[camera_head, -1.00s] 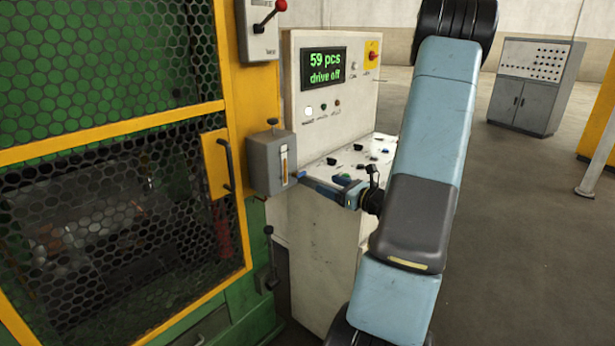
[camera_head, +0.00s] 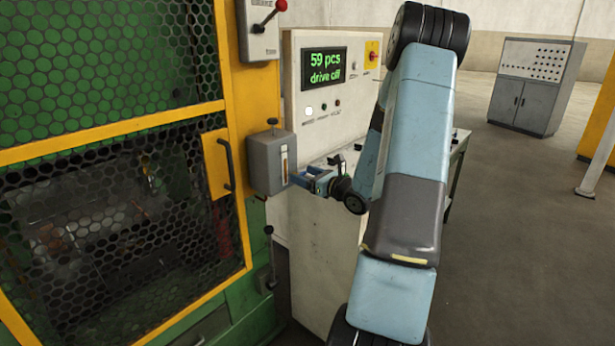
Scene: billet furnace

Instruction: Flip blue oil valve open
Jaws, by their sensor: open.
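The grey oil box (camera_head: 268,163) with an amber sight glass and a dark knob on top is mounted on the yellow machine post. My gripper (camera_head: 299,179) is at the right side of this box, low down, coming in from the right. Its bluish fingers look apart, with their tips close to the box's side. I cannot make out a blue valve lever apart from the fingers; it may be hidden by them. Whether the fingers touch anything is too small to tell.
A control panel (camera_head: 325,72) reading "59 pcs drive off" stands behind my arm. A mesh door with a handle (camera_head: 228,163) is at left. Open floor lies right.

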